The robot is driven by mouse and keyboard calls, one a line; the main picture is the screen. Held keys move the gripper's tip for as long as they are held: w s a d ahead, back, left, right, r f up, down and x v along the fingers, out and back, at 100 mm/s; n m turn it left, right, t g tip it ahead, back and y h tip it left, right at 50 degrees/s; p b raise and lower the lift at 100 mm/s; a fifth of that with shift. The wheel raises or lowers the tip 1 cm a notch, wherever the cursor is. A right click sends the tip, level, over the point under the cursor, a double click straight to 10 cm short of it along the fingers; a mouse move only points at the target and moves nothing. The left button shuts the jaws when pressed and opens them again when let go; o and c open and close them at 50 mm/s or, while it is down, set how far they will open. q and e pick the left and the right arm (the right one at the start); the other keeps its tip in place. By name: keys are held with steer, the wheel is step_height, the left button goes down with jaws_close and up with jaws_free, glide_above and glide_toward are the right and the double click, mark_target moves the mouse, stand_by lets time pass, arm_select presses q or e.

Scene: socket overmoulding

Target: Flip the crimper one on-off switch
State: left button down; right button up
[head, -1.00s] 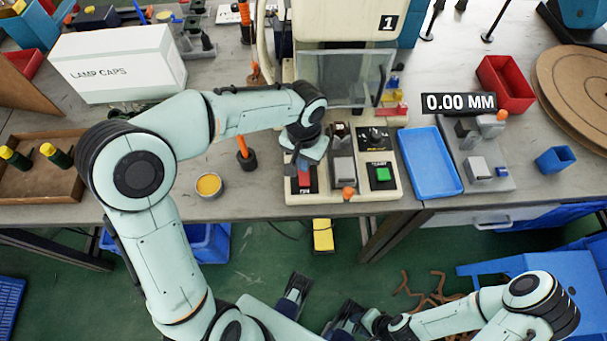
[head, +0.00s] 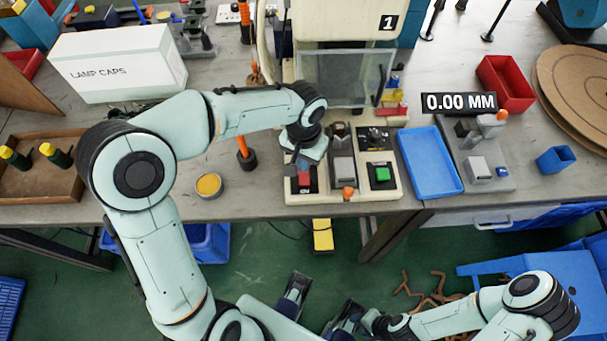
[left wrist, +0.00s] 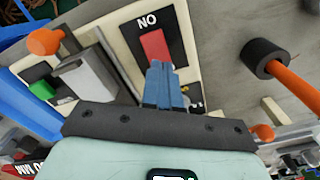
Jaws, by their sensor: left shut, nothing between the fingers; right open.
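The crimper marked 1 (head: 344,22) stands on the bench with a cream control base at its front. Its on-off switch is a red rocker (head: 305,179) on a black plate at the base's front left, lettered ON. The switch also shows in the left wrist view (left wrist: 154,46), with the lettering upside down. My left gripper (head: 303,164) is shut and empty just above the switch. In the left wrist view its blue fingertips (left wrist: 160,68) overlap the red rocker's near end; I cannot tell whether they touch. My right gripper (head: 324,290) is open, low over the floor.
A green button (head: 382,174) and an orange-tipped lever (head: 348,193) sit right of the switch. A blue tray (head: 430,162) lies beside the base. An orange-handled tool in a black holder (head: 246,158) and a yellow tin (head: 208,185) stand to the left.

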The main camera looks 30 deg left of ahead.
arm_select(q)
steer(key=shift+f+b, duration=0.65)
steer(key=shift+f, duration=0.3)
stand_by(0.3)
steer(key=shift+r+p, duration=2.85)
steer(key=shift+r, duration=0.75)
